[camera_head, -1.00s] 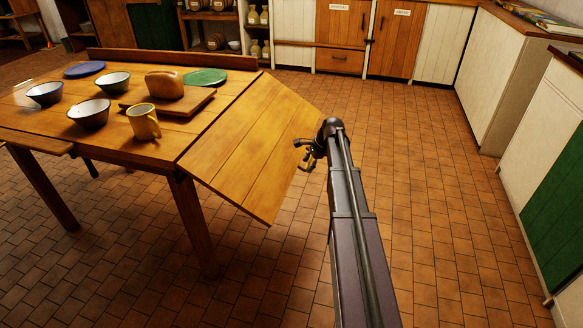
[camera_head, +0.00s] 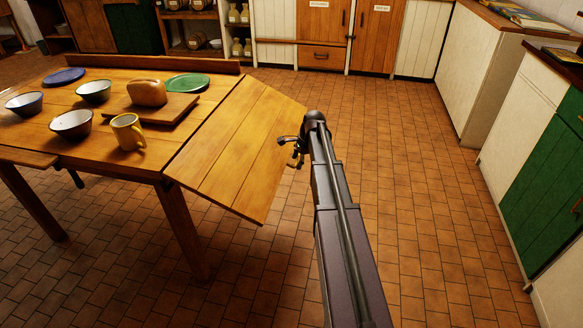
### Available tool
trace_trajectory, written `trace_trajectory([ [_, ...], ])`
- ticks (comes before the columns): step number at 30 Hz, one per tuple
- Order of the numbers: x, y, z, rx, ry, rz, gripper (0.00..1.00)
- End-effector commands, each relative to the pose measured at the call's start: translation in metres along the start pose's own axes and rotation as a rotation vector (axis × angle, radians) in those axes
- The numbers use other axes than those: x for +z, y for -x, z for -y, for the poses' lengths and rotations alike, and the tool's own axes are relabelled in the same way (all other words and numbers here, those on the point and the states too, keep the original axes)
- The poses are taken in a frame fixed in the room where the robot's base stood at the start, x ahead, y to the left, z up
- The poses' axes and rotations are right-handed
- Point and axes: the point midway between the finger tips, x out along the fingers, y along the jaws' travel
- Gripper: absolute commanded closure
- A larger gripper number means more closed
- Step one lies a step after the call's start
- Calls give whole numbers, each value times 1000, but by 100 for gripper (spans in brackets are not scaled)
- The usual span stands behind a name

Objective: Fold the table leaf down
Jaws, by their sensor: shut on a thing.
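The wooden table leaf (camera_head: 235,150) hangs from the right edge of the table (camera_head: 75,135), tilted down to the right at a slant. My gripper (camera_head: 288,150) is at the leaf's outer right edge, about midway along it, and is shut on that edge. My arm reaches in from the lower right and partly hides the fingers. The underside of the leaf is hidden.
On the tabletop are a yellow mug (camera_head: 128,132), a loaf (camera_head: 147,93) on a board (camera_head: 165,109), enamel bowls (camera_head: 72,124), a green plate (camera_head: 187,82) and a blue plate (camera_head: 64,76). Tiled floor (camera_head: 400,180) is clear to the right, up to cabinets (camera_head: 545,180).

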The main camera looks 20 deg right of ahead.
Motion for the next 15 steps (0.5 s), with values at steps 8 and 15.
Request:
trace_trajectory([
  [8,19,-21,-6,19,-547,41,92],
  [15,19,-40,-7,19,-546,41,90],
])
